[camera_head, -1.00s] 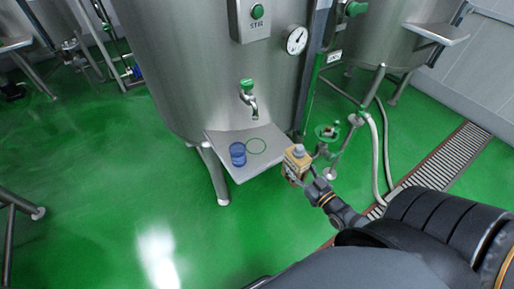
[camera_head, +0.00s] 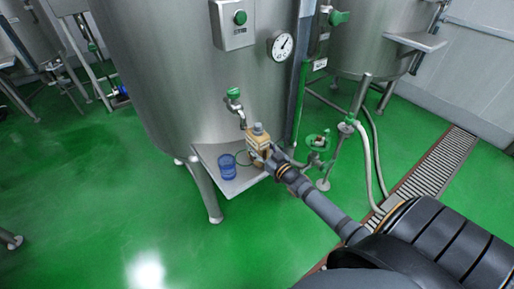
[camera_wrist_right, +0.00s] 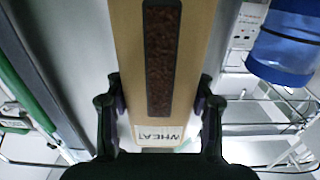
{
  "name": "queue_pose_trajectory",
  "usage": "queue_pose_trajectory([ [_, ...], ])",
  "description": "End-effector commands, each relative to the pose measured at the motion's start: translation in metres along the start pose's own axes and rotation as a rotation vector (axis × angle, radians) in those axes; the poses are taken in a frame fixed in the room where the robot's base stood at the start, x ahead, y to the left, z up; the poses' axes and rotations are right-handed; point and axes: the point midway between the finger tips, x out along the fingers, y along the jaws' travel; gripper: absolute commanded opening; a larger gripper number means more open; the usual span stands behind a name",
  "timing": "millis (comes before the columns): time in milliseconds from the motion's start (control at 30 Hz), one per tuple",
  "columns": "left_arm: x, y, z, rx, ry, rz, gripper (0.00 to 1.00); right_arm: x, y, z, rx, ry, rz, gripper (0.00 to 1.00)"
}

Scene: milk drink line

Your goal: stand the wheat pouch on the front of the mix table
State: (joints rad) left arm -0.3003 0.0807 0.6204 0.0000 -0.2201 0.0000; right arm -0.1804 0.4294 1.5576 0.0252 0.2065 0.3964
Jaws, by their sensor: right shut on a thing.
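In the head view the pouch is upright over the right part of the small steel shelf (camera_head: 207,158) on the tank, in front of the tap. I cannot tell whether its base touches the shelf. My left gripper is not in view.
A blue cup (camera_head: 227,167) stands on the shelf left of the pouch; it also shows in the right wrist view (camera_wrist_right: 285,45). The tap (camera_head: 235,105) hangs above. Green-handled valves (camera_head: 318,142) stand to the right.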

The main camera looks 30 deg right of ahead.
Motion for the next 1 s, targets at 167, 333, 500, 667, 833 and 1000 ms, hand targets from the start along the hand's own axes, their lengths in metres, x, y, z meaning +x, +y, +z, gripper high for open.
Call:
queue_pose_trajectory([
  [167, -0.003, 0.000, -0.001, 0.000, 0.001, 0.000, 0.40, 0.011, 0.000, 0.002, 0.002, 0.002, 0.001, 0.00],
  [333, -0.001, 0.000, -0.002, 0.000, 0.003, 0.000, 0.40, 0.011, -0.001, 0.004, 0.001, 0.004, -0.001, 0.00],
  [500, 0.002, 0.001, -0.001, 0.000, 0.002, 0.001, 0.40, 0.011, -0.001, 0.007, 0.001, 0.004, -0.001, 0.00],
  [667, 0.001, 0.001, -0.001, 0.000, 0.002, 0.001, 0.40, 0.010, 0.000, 0.008, 0.001, 0.000, 0.001, 0.74],
  [833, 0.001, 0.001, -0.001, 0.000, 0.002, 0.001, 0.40, 0.010, 0.000, 0.008, 0.001, 0.000, 0.001, 0.77],
  [1000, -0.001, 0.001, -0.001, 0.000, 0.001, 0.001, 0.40, 0.010, 0.000, 0.006, 0.000, 0.000, 0.001, 0.77],
])
